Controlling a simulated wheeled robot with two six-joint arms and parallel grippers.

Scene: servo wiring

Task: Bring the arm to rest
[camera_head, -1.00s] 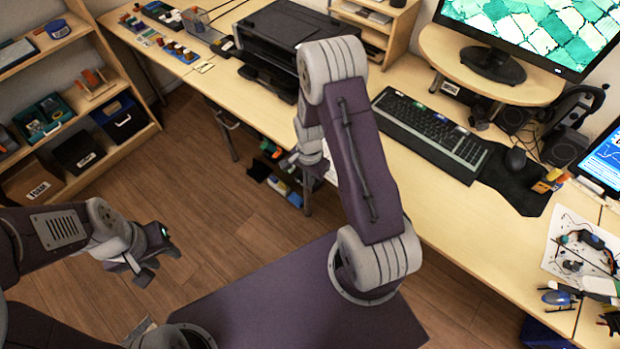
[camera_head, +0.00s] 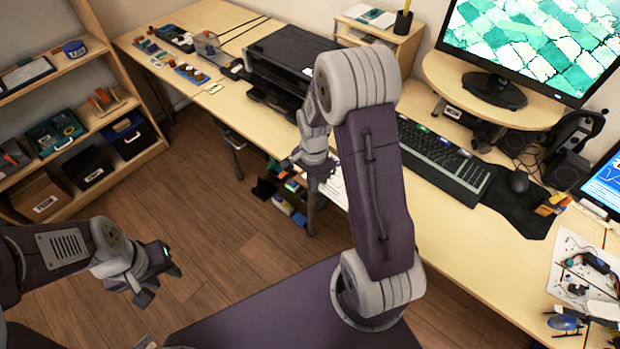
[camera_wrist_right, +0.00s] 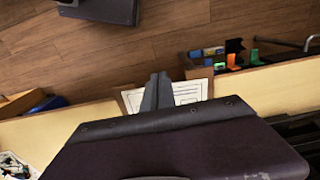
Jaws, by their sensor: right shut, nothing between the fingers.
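My right arm stands raised in the middle of the head view, its upper link bent over toward the desk. My right gripper (camera_wrist_right: 157,92) is shut and empty in the right wrist view, with its fingers together. Below it in that view is a clipboard with a printed sheet (camera_wrist_right: 190,92) at the desk edge; I cannot tell whether the fingertips touch it. In the head view the right gripper is partly hidden behind the arm. My left gripper (camera_head: 160,285) hangs over the floor at the left, fingers apart, holding nothing.
The long desk (camera_head: 225,105) carries a printer (camera_head: 290,50), keyboard (camera_head: 445,160), mouse (camera_head: 518,181) and monitor (camera_head: 525,40). Loose electronics lie at its right end. A shelf (camera_head: 120,95) with boxes stands at the left. The wooden floor (camera_head: 200,200) between shelf and desk is open.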

